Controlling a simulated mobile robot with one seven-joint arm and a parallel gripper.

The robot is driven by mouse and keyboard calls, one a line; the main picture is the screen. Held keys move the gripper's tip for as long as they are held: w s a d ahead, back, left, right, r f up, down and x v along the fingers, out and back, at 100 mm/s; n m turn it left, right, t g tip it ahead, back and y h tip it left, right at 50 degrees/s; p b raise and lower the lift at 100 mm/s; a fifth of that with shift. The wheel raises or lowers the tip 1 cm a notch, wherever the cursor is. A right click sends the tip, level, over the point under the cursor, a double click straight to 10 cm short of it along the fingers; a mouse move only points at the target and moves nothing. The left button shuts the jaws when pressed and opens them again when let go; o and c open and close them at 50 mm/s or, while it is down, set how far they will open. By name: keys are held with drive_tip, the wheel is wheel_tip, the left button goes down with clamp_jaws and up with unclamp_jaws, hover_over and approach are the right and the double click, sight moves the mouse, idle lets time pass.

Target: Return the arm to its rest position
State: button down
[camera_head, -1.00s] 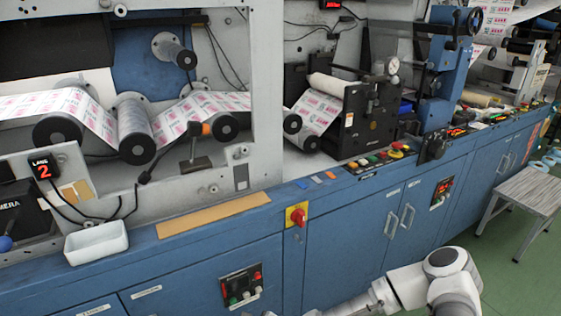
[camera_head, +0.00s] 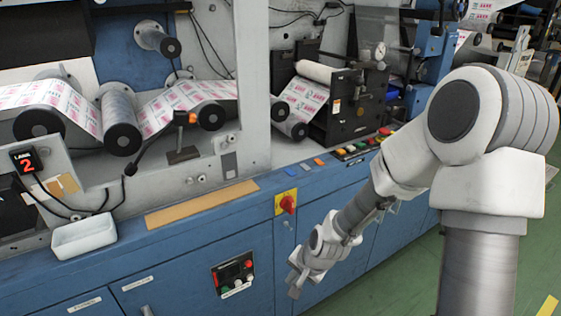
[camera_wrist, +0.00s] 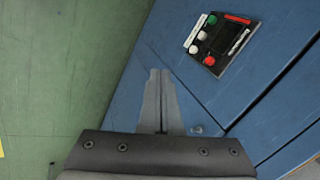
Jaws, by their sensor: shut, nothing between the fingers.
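My gripper (camera_wrist: 160,74) shows in the wrist view with its two grey fingers together and nothing between them. It points toward the blue cabinet front (camera_wrist: 150,45) and the green floor (camera_wrist: 50,80). In the head view my white and grey arm rises at the right and bends down to the left. Its end, my gripper (camera_head: 294,287), hangs low in front of the blue cabinet doors, right of a small control panel. The fingers are small there.
The control panel (camera_head: 234,273) with buttons also shows in the wrist view (camera_wrist: 220,40). A red rotary switch (camera_head: 287,204) sits on the cabinet edge above my gripper. A white tray (camera_head: 84,237) stands on the ledge at left. Green floor (camera_head: 400,270) is open at lower right.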

drive_tip(key=s+d+r+n+h, duration=0.25)
drive_tip(key=d+r, duration=0.25)
drive_tip(key=r, duration=0.5)
drive_tip(key=s+d+r+n+t, duration=0.1)
drive_tip(key=s+d+r+n, duration=0.15)
drive_tip(key=s+r, duration=0.6)
drive_tip(key=s+d+r+n+t, duration=0.15)
drive_tip(key=s+d+r, duration=0.25)
drive_tip(key=s+r, duration=0.4)
wheel_tip(320, 180, up, 18)
drive_tip(key=w+p, duration=0.1)
drive_tip(key=p, duration=1.6)
drive_tip(key=shift+a+r+h, duration=0.2)
drive_tip(key=shift+a+h, duration=0.05)
drive_tip(key=shift+h, duration=0.1)
